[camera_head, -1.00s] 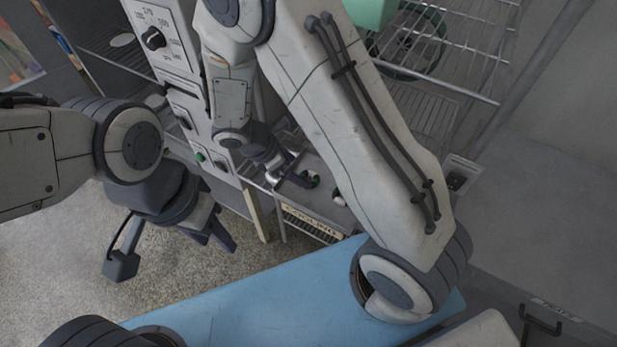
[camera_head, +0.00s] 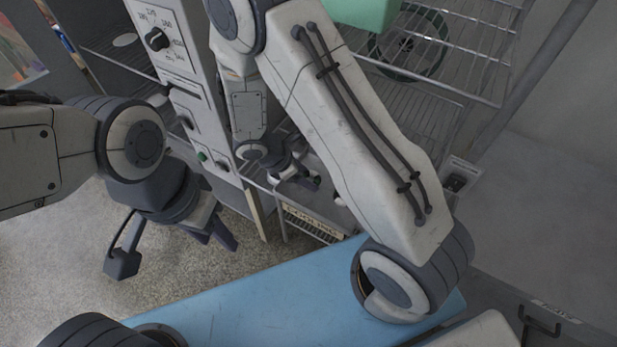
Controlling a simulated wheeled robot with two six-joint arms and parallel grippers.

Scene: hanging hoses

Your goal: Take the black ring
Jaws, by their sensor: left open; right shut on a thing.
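My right gripper (camera_head: 305,179) reaches down over the tray of the cooling station, and its arm hides part of that area. It is shut on a small dark piece that looks like the black ring (camera_head: 312,184); a speck of green shows beside it. The ring is small and partly hidden by the fingers, so I cannot tell whether it is clear of the tray. My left gripper (camera_head: 172,250) is open and empty over the speckled floor at the left.
A panel with a knob (camera_head: 157,40) and buttons stands left of the tray. Wire shelves (camera_head: 455,60) rise behind, with a green reel (camera_head: 408,45) and a mint box (camera_head: 362,10). A label plate (camera_head: 312,222) is at the tray's front. A blue surface (camera_head: 270,300) lies in front.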

